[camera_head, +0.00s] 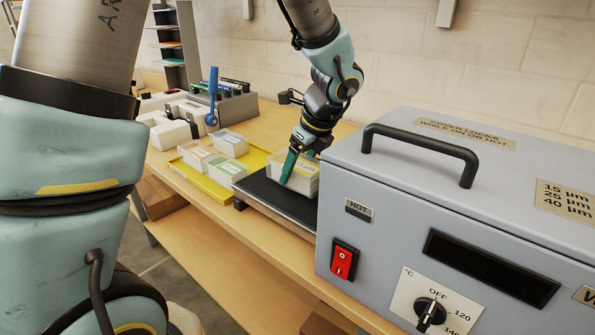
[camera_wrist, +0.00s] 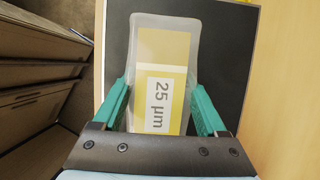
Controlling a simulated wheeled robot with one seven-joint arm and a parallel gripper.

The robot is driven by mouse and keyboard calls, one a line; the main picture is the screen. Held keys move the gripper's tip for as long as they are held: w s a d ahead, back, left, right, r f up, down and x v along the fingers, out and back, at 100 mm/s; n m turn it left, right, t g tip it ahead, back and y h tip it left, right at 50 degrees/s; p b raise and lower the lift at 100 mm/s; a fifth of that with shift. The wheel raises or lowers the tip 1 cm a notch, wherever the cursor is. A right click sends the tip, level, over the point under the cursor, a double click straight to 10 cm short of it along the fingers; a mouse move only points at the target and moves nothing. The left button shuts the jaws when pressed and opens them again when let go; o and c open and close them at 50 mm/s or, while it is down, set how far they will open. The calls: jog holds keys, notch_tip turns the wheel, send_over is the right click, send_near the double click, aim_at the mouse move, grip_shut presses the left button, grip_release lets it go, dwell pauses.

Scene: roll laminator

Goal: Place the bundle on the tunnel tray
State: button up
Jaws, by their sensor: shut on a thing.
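The bundle (camera_head: 305,177) is a pale, clear-wrapped block; in the wrist view the bundle (camera_wrist: 163,62) shows a yellow band and a white "25 µm" label. My gripper (camera_head: 289,168) has green fingers, which also show in the wrist view (camera_wrist: 158,106) on either side of the bundle, shut on it. The tunnel tray (camera_head: 272,199) is a flat black plate at the laminator's left side; it also shows in the wrist view (camera_wrist: 231,70). The bundle is over the tray, lengthwise along it. I cannot tell whether its underside touches the tray.
The grey laminator (camera_head: 450,190) with a black handle (camera_head: 420,140) stands close on the right. A yellow tray (camera_head: 205,182) with several other bundles lies left of the tunnel tray. Behind it are a white holder (camera_head: 170,133) and a blue-handled tool (camera_head: 212,95).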

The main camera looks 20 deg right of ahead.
jog(key=shift+f, duration=0.6)
jog(key=shift+f, duration=0.1)
jog(key=o, duration=1.6)
jog(key=shift+c, duration=0.2)
jog(key=shift+r, duration=0.2)
jog(key=b+v, duration=0.1)
jog(key=v, duration=1)
jog(key=shift+s+r, duration=0.2)
jog(key=shift+r, duration=0.15)
